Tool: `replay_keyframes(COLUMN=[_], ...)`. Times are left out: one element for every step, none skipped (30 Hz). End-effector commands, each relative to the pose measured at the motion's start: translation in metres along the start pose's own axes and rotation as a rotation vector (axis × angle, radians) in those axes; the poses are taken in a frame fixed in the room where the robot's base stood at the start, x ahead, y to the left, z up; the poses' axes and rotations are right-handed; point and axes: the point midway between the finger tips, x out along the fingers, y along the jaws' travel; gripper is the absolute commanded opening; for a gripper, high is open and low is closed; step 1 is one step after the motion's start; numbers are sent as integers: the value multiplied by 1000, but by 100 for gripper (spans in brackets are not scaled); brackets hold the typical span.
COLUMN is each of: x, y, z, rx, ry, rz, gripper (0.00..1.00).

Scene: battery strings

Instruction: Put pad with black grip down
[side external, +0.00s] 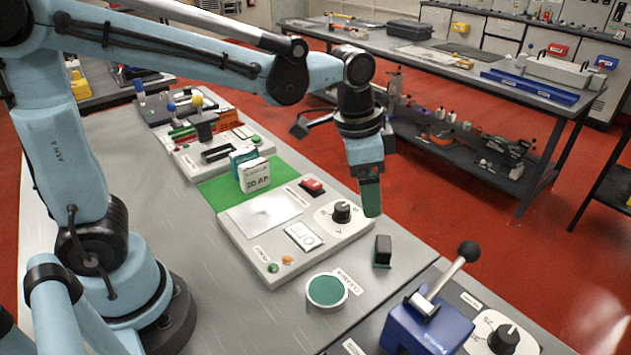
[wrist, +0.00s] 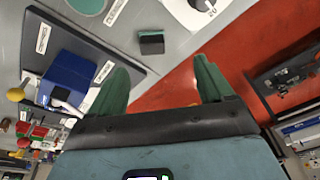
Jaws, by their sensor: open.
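The pad with black grip (side external: 382,247) stands on the grey table, to the right of the round green-topped disc (side external: 326,290). It has a black block on top and a thin green edge at its base. In the wrist view the pad (wrist: 151,43) lies beyond the fingertips, apart from them. My gripper (side external: 371,200) points down above the table's far edge, higher than the pad and a little left of it. In the wrist view my gripper (wrist: 160,75) has its two green fingers spread wide with nothing between them.
A panel with a black knob (side external: 341,211) and a red switch (side external: 312,185) lies left of the pad. A white block (side external: 254,175) sits on a green mat (side external: 212,194). Bare table surrounds the pad.

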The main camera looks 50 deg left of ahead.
Motion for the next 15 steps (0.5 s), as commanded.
replay_keyframes(x=[-7, -10, -15, -18, -20, -23, -24, -26, -28, -28, -29, -29, -29, -28, -28], y=[-4, -6, -8, -10, -11, -13, -15, -16, -17, -18, -19, -20, -21, -21, -22], z=[13, 19, 28, 34, 40, 49, 55, 62, 70, 76, 82, 90, 95, 100, 105], rx=[-51, -84, -128, -161, -192, -235, -267, -299, -340, -370, -400, -437, -462, -487, -516], ry=[27, 46, 72, 91, 110, 136, 157, 177, 204, 223, 243, 269, 286, 304, 325], rz=[-21, -34, -52, -64, -77, -93, -105, -117, -133, -144, -155, -169, -178, -186, -196], gripper=[81, 81, 81, 81, 81, 81, 81, 81, 81, 81, 81, 81, 81, 81, 81])
